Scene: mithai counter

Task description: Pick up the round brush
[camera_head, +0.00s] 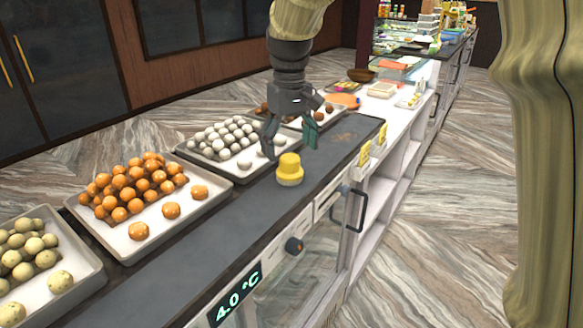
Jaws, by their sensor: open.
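The round brush (289,171) looks like a squat yellow thing with a knob-like top and a paler lower band. It stands upright on the dark counter top (240,215), near its front edge. My gripper (290,146) points down with its fingers spread apart and nothing between them. In the picture its fingertips are just above the brush, one to either side. I see a gap between the fingers and the brush, but cannot tell the exact height or depth between them.
Trays of sweets line the counter's back: a white-sweets tray (212,167) close left of my gripper, an orange-sweets tray (110,243) and a pale-sweets tray (85,285). Yellow tags (365,153) stand at the right edge.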

